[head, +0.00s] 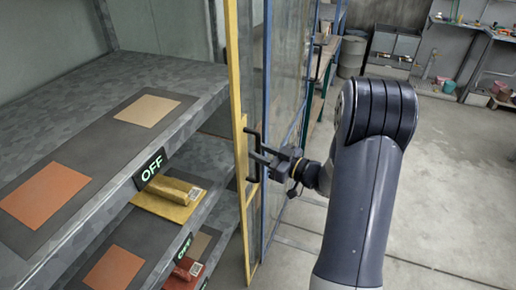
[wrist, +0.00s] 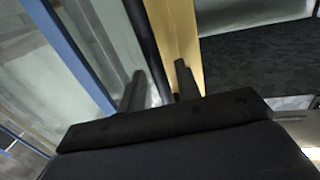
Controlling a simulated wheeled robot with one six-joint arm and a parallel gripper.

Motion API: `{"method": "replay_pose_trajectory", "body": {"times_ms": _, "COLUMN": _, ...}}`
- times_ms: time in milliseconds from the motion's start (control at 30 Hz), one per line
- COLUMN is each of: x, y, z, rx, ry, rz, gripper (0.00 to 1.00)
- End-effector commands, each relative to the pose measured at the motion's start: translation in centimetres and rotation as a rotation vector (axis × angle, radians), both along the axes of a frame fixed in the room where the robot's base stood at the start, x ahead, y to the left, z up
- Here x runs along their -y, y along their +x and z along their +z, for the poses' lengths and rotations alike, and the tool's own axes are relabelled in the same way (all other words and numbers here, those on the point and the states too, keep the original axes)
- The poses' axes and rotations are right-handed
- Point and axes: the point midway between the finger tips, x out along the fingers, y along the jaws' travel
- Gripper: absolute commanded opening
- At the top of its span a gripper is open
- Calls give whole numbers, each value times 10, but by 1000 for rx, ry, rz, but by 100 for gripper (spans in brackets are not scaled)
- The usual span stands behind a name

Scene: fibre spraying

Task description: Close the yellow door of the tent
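The yellow door's frame (head: 234,75) stands upright in the head view, beside the shelf's front right corner. It also shows in the wrist view (wrist: 178,35). A black bar handle (head: 255,136) sticks out from the door on the right side. My gripper (head: 257,164) reaches the handle from the right. In the wrist view its two fingers (wrist: 160,80) are apart, with the dark handle (wrist: 143,30) between them and a gap on the right. Whether a finger touches the handle I cannot tell. The door's exact angle is unclear.
A grey shelf unit (head: 165,68) at left holds colored sheets, a yellow block (head: 170,197) and lit OFF signs (head: 151,168). A blue-framed glass panel (head: 286,80) stands right behind the yellow frame. Concrete floor (head: 450,170) at right is open; benches and drums line the back.

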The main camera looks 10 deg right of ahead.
Motion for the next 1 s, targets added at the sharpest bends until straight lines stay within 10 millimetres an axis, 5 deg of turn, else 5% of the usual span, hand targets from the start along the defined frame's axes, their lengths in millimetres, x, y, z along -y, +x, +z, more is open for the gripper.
{"method": "replay_pose_trajectory", "body": {"times_ms": 467, "x": -9, "y": 10, "z": 0, "rx": 1, "ry": -1, "rz": -1, "gripper": 31}}
{"method": "replay_pose_trajectory", "body": {"times_ms": 833, "x": -9, "y": 10, "z": 0, "rx": 1, "ry": -1, "rz": -1, "gripper": 1}}
{"method": "replay_pose_trajectory", "body": {"times_ms": 1000, "x": -9, "y": 10, "z": 0, "rx": 1, "ry": -1, "rz": -1, "gripper": 0}}
